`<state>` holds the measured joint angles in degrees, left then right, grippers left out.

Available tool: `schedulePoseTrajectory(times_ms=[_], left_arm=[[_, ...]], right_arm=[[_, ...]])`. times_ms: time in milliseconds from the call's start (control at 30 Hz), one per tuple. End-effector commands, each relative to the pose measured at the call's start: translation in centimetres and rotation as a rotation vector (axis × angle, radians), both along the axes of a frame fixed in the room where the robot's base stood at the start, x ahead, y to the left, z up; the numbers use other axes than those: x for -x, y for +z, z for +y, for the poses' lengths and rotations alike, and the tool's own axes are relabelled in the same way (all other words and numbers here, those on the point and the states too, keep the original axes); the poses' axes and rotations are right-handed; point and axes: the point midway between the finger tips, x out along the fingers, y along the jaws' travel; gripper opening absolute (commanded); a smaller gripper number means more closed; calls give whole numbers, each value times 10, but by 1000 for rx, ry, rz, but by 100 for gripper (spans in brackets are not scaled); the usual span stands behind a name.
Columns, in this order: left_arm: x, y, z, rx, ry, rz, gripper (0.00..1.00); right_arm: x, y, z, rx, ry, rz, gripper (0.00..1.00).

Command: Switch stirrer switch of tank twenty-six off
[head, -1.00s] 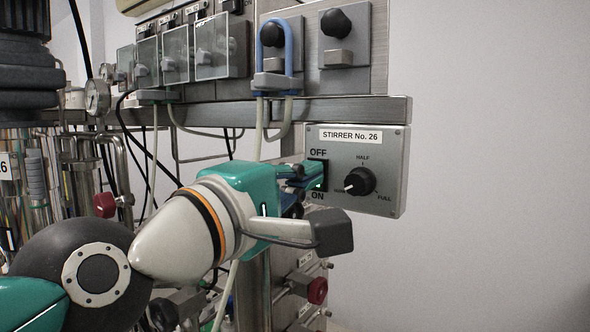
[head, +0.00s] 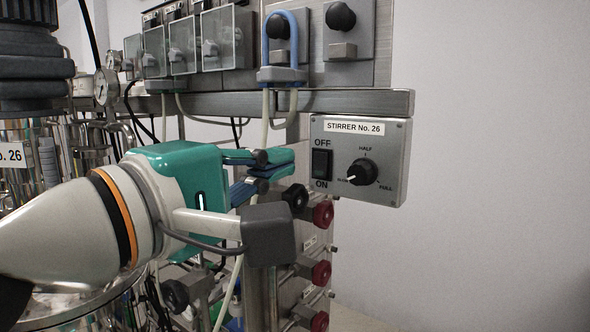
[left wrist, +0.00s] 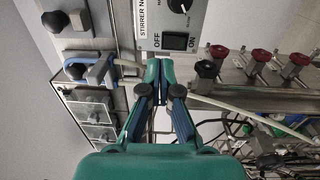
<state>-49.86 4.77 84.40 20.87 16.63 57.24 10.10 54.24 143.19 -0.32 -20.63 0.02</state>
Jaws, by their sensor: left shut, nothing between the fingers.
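The stirrer box (head: 384,143) is a grey metal panel labelled "STIRRER No. 26". Its black rocker switch (head: 321,163) sits between the words OFF above and ON below and shows no light. The rocker's tilt is hard to tell. The switch also shows fully in the left wrist view (left wrist: 175,41). My left gripper (head: 285,164), teal and blue, is shut and empty, left of the box and apart from the switch. In the left wrist view its closed fingertips (left wrist: 159,66) point toward the box, just short of the switch. My right gripper is out of view.
A speed knob (head: 363,172) sits right of the switch. Red valve knobs (head: 322,213) stand below the box. A blue-shackled padlock (head: 281,47) hangs above left, beside clear-covered switches (head: 216,37). Cables and pipes crowd the left. The right side is open wall.

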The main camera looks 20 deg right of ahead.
Motion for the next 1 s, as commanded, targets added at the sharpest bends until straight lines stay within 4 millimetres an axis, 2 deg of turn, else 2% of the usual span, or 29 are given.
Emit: schedulePoseTrajectory(times_ms=[33, 200, 400, 1000], left_arm=[[6, 1, 11, 2, 1, -1, 0], [24, 5, 38, 2, 1, -1, 0], [35, 7, 55, -1, 0, 1, 0], [37, 8, 59, -2, 3, 1, 0]], right_arm=[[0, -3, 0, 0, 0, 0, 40], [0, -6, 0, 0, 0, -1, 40], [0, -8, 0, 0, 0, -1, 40], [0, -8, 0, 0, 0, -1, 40]])
